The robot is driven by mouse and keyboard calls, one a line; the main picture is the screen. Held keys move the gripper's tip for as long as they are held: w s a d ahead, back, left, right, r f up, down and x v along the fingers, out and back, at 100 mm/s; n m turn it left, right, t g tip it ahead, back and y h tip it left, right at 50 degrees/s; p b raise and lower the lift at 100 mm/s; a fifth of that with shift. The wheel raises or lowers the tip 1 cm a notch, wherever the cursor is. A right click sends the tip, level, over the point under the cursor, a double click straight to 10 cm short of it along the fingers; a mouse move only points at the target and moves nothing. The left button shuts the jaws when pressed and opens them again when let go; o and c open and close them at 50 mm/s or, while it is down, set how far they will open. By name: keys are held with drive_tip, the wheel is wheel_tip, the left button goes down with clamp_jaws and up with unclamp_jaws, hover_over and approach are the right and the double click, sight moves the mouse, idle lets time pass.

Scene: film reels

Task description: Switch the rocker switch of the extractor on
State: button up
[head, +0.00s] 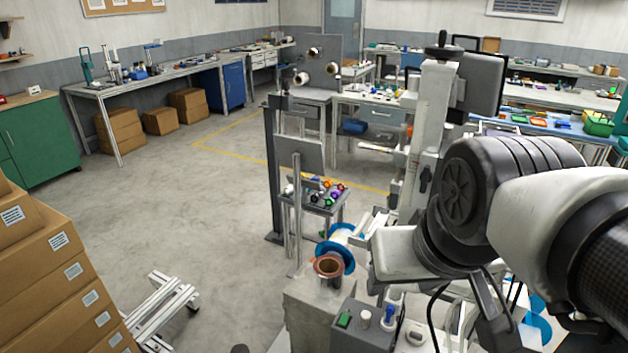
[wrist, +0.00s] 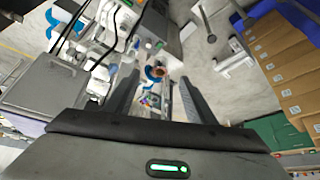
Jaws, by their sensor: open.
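A small green rocker switch (head: 344,320) sits on the sloped top of a dark grey control box (head: 362,335) at the bottom middle of the head view. I cannot tell whether it is the extractor's switch or which way it is tipped. A pale knob and a blue-topped knob stand beside it. My gripper (wrist: 157,80) shows in the wrist view with its two dark fingers spread wide and nothing between them. In the head view my arm comes in from the right, and the fingertips cannot be made out. I cannot pick out the extractor with certainty.
A blue reel with a copper-coloured core (head: 328,266) stands just behind the box. A tall pale machine column (head: 428,140) rises near my arm. Stacked cartons (head: 45,280) stand at the left. Open floor (head: 190,220) lies between them. Cables hang below my wrist.

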drive_tip(key=shift+m+g, duration=0.5)
drive_tip(key=shift+m, duration=0.2)
drive_tip(key=w+f+b, duration=0.1)
drive_tip(key=w, duration=0.1)
drive_tip(key=w+f+b, duration=0.1)
drive_tip(key=w+f, duration=0.1)
drive_tip(key=w, duration=0.1)
drive_tip(key=w+f+b, duration=0.1)
drive_tip(key=w+b, duration=0.1)
drive_tip(key=w, duration=0.1)
drive_tip(key=shift+w+a+f, duration=0.1)
drive_tip(key=shift+f, duration=0.15)
clamp_jaws()
drive_tip(key=w+f+m+g+b, duration=0.1)
drive_tip(key=w+f+b, duration=0.5)
drive_tip(key=w+f, duration=0.6)
drive_tip(key=w+a+f+m+g+h+b, duration=0.1)
drive_tip(key=w+f+m+b, duration=0.2)
drive_tip(key=w+f, duration=1)
wheel_tip(320, 180, down, 11)
drive_tip(key=b, duration=0.3)
drive_tip(key=shift+m+g, duration=0.3)
drive_tip(key=shift+g, duration=0.1)
drive_tip(key=shift+f, duration=0.1)
